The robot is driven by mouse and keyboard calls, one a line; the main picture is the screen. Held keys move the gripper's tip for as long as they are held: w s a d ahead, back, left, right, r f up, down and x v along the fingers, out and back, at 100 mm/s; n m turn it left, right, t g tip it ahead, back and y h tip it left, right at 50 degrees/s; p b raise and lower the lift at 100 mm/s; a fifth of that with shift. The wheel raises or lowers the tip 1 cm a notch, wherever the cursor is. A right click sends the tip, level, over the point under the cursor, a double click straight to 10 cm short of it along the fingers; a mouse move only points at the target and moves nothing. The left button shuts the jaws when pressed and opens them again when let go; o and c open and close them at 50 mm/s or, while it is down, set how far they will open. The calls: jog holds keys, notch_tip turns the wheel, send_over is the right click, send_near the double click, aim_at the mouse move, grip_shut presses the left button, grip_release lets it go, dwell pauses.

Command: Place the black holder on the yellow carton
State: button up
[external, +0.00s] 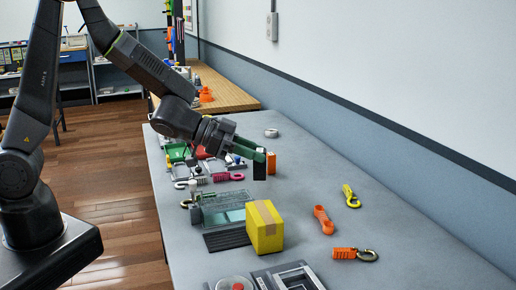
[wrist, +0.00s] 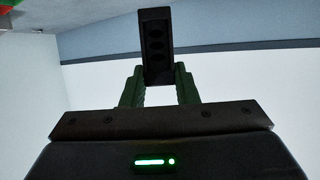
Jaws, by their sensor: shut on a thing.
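My gripper (external: 257,154) has green fingers and is shut on the black holder (external: 259,171). It holds the holder up above the grey table, behind the yellow carton in the external view. In the wrist view the black holder (wrist: 155,45) stands out between the green fingertips and shows several dark round recesses. The yellow carton (external: 261,238) stands upright on the table with a tan tape strip across its top. Nothing rests on the carton's top. The carton does not show in the wrist view.
A clear case (external: 222,208) and a black ridged mat (external: 227,240) lie left of the carton. An orange box (external: 271,163) shows just beside the holder. A grey tray (external: 290,277) is in front. Several tools crowd the back left.

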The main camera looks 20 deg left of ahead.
notch_tip(320, 180, down, 7)
jog(key=shift+f+b, duration=0.2)
jog(key=shift+b, duration=0.25)
jog(key=shift+f, duration=0.1)
jog(key=o, duration=1)
jog(key=shift+o, duration=0.2)
jog(key=shift+r, duration=0.2)
jog(key=v, duration=1.2)
jog(key=shift+f, duration=0.1)
